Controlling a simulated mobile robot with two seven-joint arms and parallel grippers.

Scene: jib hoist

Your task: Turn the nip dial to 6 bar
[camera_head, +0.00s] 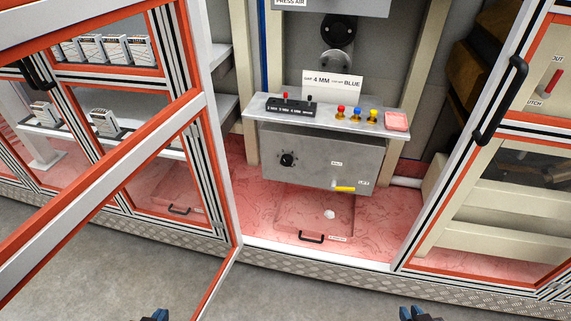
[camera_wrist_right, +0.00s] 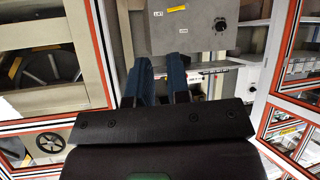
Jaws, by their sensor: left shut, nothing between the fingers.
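A black round dial (camera_head: 287,160) with marks around it sits on the left part of the front of a grey box (camera_head: 318,165), inside an open cabinet bay. Its scale and pointer are too small to read. The dial also shows in the right wrist view (camera_wrist_right: 220,25), upside down at the upper right. My left gripper (camera_head: 156,314) is shut and empty at the bottom edge of the head view, well short of the cabinet. My right gripper (camera_head: 415,314) is at the bottom edge too; its blue fingers (camera_wrist_right: 162,78) stand apart with nothing between them. Neither gripper touches the dial.
A yellow lever (camera_head: 345,188) is low on the box. Above, a shelf (camera_head: 259,112) holds coloured knobs (camera_head: 356,115) and a card (camera_head: 332,86). An open door frame (camera_head: 110,165) slants across the left; another door (camera_head: 505,75) stands right. The floor before the bay is clear.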

